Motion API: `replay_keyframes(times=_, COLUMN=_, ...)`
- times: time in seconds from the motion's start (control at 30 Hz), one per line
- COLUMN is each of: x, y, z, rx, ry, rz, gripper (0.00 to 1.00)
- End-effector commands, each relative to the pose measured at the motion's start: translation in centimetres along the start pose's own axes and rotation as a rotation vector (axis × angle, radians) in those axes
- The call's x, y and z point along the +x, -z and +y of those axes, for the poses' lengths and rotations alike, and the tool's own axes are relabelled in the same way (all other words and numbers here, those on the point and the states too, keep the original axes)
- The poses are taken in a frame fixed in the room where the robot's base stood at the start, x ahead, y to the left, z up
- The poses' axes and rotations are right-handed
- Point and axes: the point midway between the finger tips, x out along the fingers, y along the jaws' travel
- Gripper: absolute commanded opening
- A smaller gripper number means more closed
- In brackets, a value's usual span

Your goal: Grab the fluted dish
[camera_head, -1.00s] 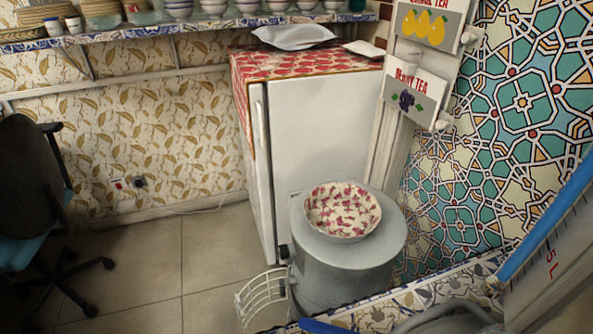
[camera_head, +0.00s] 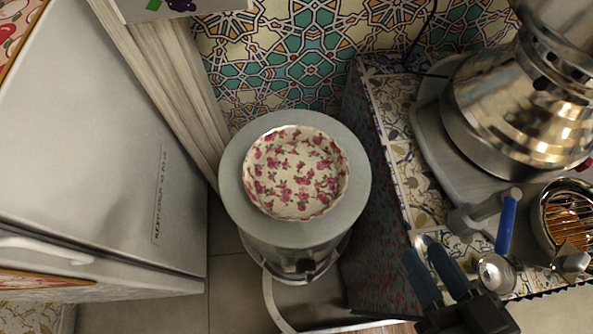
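The fluted dish (camera_head: 293,172) is round and cream-white with pink-red roses and a wavy rim. My gripper (camera_head: 424,251) is at the lower right, with two dark blue-grey fingers pointing up and left. A gap shows between the fingers, and they hold nothing that I can see. The gripper is apart from the dish, to its lower right in the picture.
A tiled counter (camera_head: 409,168) stands right of the drum. It carries a shiny metal samovar (camera_head: 520,105), a blue-handled tap (camera_head: 507,222) and a wire-topped bowl (camera_head: 566,222). A white fridge (camera_head: 95,140) stands at left. A patterned tile wall (camera_head: 300,50) is behind.

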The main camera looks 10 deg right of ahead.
Motion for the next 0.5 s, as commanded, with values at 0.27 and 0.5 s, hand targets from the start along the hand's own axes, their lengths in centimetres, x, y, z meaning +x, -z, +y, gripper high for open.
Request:
replay_keyframes(times=0.27, x=8.5, y=0.7, z=-2.6, rx=0.139, ry=0.022, rz=-0.033, gripper=0.35)
replay_keyframes(times=0.5, x=11.2, y=1.4, z=-3.6, rx=0.199, ry=0.005, rz=-0.040, gripper=0.35)
